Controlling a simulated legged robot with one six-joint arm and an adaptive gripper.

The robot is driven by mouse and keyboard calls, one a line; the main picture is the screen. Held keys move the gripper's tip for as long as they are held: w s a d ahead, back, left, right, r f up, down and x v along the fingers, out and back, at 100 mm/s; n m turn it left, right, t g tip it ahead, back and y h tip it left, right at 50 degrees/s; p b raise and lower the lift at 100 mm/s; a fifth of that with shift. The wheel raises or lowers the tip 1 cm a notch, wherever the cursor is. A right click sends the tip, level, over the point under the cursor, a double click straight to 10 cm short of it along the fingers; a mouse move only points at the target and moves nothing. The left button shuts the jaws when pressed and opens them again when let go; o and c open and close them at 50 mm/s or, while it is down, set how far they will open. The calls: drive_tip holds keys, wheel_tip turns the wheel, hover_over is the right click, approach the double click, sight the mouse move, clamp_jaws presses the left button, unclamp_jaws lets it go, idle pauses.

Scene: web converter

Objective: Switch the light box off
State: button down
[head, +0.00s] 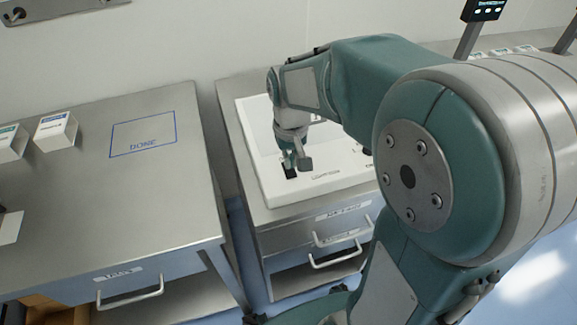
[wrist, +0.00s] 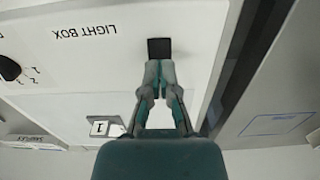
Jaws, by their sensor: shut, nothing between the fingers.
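The light box (head: 325,188) is a white unit on a steel cabinet, with its "LIGHT BOX" lettering facing me. In the wrist view its white panel (wrist: 110,60) fills the upper left, with a black square switch (wrist: 159,48) near the panel's edge. My gripper (wrist: 160,66) is shut and empty, its fingertips at the lower edge of the black switch; I cannot tell whether they touch it. In the head view my gripper (head: 296,164) is low over the light box's front left corner, and my arm hides much of the box. The switch's position is unclear.
A black knob (wrist: 9,68) with number marks is on the panel. A steel table (head: 70,215) with a blue "DONE" square (head: 143,133) and white boxes (head: 56,130) stands to the left, across a narrow gap. Drawer handles (head: 335,258) project from the cabinet front.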

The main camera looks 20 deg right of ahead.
sight(290, 174)
drive_tip(key=shift+r, duration=2.25)
drive_tip(key=shift+s+r, duration=0.1)
drive_tip(key=shift+r, duration=0.05)
drive_tip(key=s+r+t, duration=0.2)
drive_tip(key=s, duration=0.5)
drive_tip(key=s+r+t, duration=0.2)
drive_tip(key=s+t, duration=0.1)
drive_tip(key=s, duration=0.4)
drive_tip(key=shift+r+t, duration=0.3)
drive_tip(key=shift+r, duration=0.1)
